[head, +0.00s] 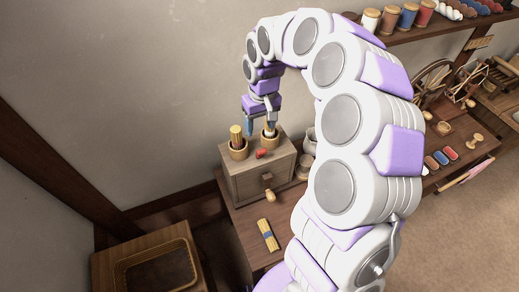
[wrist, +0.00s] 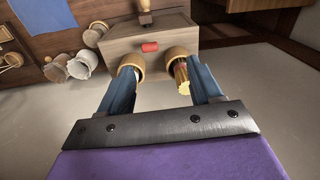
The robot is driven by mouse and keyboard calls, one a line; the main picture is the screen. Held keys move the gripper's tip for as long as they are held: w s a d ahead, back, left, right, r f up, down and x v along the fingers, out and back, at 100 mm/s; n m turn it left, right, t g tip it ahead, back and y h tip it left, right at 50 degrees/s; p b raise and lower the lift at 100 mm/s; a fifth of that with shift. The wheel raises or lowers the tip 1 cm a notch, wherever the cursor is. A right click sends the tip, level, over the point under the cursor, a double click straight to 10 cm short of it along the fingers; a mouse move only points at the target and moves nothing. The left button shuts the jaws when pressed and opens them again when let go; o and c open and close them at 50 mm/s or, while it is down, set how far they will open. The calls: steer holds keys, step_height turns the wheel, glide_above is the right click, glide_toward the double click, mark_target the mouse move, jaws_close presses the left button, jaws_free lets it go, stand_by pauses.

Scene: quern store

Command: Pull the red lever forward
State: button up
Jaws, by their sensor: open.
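The red lever (head: 261,154) is a short red piece at the top front of a small wooden box (head: 250,185). It sits between two wooden cups; the left cup (head: 238,151) holds yellow sticks, and the right cup (head: 270,141) is partly covered by a finger. My gripper (head: 260,127) is above the box, behind the lever, with its fingers apart and empty. In the wrist view the red lever (wrist: 150,47) lies beyond the fingertips, seen through the gap of my gripper (wrist: 160,67). The fingers overlap the cups in that view; contact cannot be told.
The box stands on a wooden table (head: 235,220) against a plain wall. A banded yellow bundle (head: 268,235) lies in front. Pale jars (head: 309,140) stand right of the box. A rimmed tray (head: 127,264) is at lower left, and a shelf of cups (head: 400,32) at upper right.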

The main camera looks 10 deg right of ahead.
glide_above(261, 152)
steer(key=w, duration=0.1)
step_height(261, 152, down, 3)
steer(key=shift+m+h, duration=0.3)
steer(key=f, duration=1.6)
steer(key=shift+w+a+f+b, duration=0.1)
steer(key=shift+w+f+b, duration=0.15)
steer(key=shift+b, duration=0.1)
steer(key=shift+d+f, duration=0.25)
steer(key=shift+f, duration=0.35)
